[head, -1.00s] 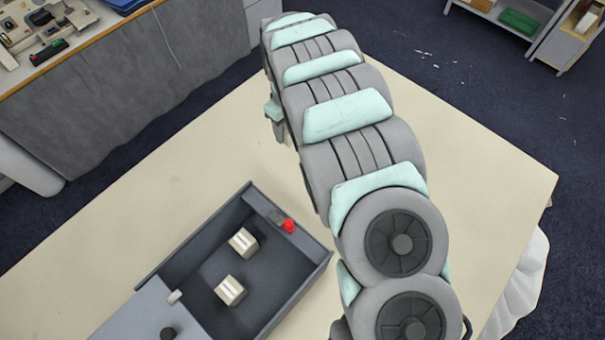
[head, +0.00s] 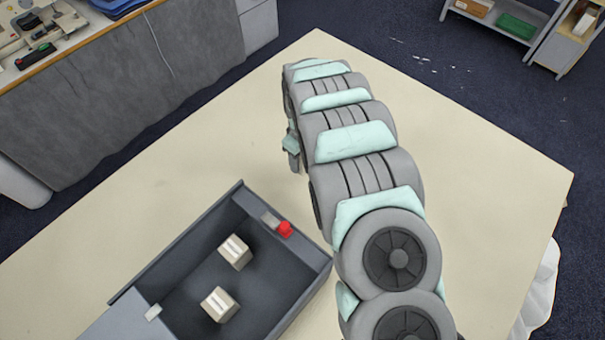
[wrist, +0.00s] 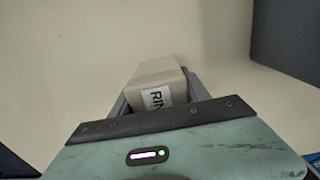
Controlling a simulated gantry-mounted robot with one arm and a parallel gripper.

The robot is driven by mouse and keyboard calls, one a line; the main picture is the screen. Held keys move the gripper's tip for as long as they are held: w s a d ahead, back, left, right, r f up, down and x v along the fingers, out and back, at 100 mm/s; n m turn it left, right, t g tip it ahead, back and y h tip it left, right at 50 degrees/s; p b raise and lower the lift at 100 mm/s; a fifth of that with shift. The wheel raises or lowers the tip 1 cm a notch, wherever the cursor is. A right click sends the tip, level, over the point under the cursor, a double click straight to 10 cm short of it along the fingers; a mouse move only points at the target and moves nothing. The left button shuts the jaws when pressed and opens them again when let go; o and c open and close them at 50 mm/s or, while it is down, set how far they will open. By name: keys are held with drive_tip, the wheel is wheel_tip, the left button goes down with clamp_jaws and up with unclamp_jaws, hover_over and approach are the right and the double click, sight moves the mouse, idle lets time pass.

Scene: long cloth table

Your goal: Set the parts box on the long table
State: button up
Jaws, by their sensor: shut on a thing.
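The parts box (wrist: 150,72) is a beige block with a white label starting "RIN" in the wrist view. My gripper (wrist: 157,96) is shut on it, with a grey finger on each side. Pale cloth of the long table (wrist: 80,50) shows behind the box; whether the box touches it I cannot tell. In the head view my arm reaches over the long table (head: 470,170). Only a small part of my gripper (head: 293,150) shows at the arm's left edge, and the held box is hidden there.
A dark grey open tray (head: 180,247) with a red knob (head: 285,229) is at lower left, holding two small labelled blocks (head: 235,252). A dark surface (wrist: 290,40) fills the wrist view's upper right. The cloth around the arm looks clear. A cluttered bench (head: 180,60) stands at upper left.

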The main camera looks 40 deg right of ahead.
sight(302, 170)
drive_tip(key=shift+w+f+p, duration=0.1)
drive_tip(key=shift+f+p, duration=0.35)
drive_tip(key=shift+f, duration=2.55)
drive_tip(key=shift+f, duration=0.2)
drive_tip(key=o, duration=1.7)
drive_tip(key=shift+c, duration=0.2)
drive_tip(key=shift+r, duration=0.1)
wheel_tip(302, 170, up, 11)
drive_tip(key=shift+r, duration=0.1)
drive_tip(key=shift+r+p, duration=0.35)
drive_tip(key=shift+r, duration=0.15)
